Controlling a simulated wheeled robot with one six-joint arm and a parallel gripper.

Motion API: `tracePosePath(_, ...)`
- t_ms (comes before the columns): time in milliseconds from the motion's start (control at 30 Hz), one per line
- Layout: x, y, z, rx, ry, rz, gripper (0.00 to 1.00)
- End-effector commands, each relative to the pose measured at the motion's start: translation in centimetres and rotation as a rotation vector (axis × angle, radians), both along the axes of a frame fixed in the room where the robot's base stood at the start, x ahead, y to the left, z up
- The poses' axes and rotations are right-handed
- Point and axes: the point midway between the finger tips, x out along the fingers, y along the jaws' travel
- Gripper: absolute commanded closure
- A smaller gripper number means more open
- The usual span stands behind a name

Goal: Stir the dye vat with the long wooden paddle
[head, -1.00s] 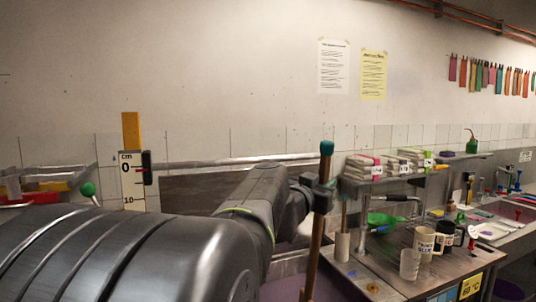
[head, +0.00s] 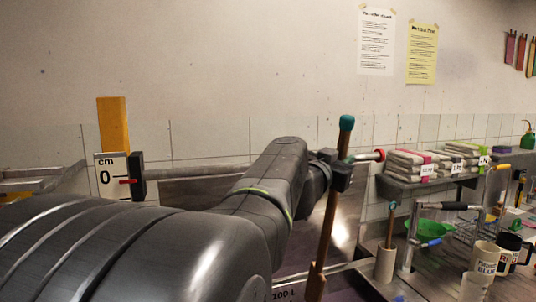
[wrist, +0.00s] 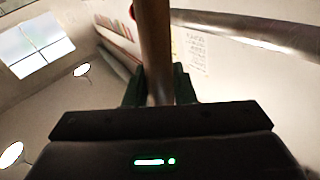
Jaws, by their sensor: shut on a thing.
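The long wooden paddle (head: 329,215) has a brown shaft with a teal top end and stands nearly upright, leaning slightly. My gripper (head: 335,172) is shut around its upper shaft, below the teal end. In the wrist view the shaft (wrist: 155,45) runs up between my two dark green fingers (wrist: 157,88). The dye vat shows only in part at the bottom of the head view, with a "100 L" mark (head: 283,295). My arm hides much of it. The paddle's lower end is out of frame, so I cannot tell whether it touches dye.
A cm scale (head: 112,172) with a yellow post stands at left. On the right are a shelf of folded cloths (head: 420,163), a bench with mugs (head: 485,257), and a pale cylindrical holder (head: 385,265).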

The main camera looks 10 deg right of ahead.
Motion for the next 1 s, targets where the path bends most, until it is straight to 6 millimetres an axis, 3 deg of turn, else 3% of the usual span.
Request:
tracePosePath(167,-0.3,0.0,-0.4,-0.001,-0.002,0.000,1.00)
tracePosePath(733,-3.3,-0.5,-5.2,0.000,-0.003,-0.002,1.00)
tracePosePath(1000,-2.7,-0.3,-7.7,0.000,-0.001,0.001,1.00)
